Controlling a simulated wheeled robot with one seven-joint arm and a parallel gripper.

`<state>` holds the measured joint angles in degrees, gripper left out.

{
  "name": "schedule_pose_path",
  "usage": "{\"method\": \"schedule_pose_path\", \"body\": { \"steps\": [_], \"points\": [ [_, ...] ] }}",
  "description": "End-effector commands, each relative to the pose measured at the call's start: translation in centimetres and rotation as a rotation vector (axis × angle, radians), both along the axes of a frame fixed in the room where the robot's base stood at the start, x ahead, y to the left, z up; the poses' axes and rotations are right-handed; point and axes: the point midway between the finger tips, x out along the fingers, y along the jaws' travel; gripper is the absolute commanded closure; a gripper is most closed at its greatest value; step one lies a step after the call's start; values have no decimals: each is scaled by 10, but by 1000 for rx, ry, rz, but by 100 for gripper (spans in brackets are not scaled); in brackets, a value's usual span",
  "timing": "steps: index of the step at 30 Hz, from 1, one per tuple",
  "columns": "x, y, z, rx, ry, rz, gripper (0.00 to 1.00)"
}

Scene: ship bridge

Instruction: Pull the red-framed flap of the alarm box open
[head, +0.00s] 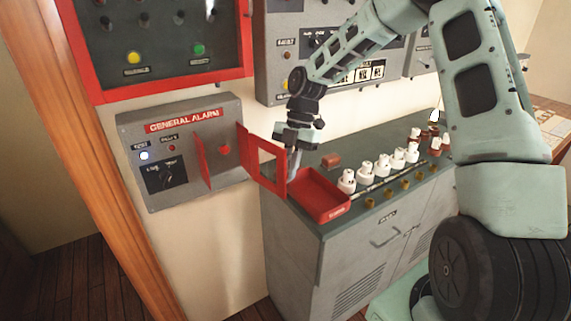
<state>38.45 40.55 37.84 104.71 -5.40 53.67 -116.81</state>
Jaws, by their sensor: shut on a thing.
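The grey alarm box (185,192) with a "GENERAL ALARM" sign is mounted on the wall at left centre. It carries a lit white-blue lamp, a small red lamp, a black knob and a red button (224,149). The red-framed flap (245,141) stands swung out to the right of the button, with its window showing. A thin red panel (202,166) sticks out left of the button. My gripper (292,176) points down at the flap's outer right edge and is shut on it. The fingertips are small and partly hidden by the frame.
A grey cabinet (310,254) stands to the right. On its top are a red tray (326,204) close to the gripper, a red block (331,160), several white fittings (364,173) and brown bottles. A red-framed panel (165,45) and a grey panel hang above.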

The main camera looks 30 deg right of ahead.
Motion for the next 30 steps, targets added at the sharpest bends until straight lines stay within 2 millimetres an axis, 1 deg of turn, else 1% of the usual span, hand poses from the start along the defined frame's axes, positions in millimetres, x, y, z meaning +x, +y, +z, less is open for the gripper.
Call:
{"method": "schedule_pose_path", "body": {
  "steps": [6,17,18,19,26,30],
  "points": [
    [1,-4,0,-1,3,35,100],
    [1,-5,-1,-1,3,37,100],
    [1,-5,-1,-2,2,37,84],
    [1,-5,-1,-2,2,37,82],
    [1,-4,0,-1,1,35,82],
    [4,-6,5,-1,-2,33,82]
  ]
}}
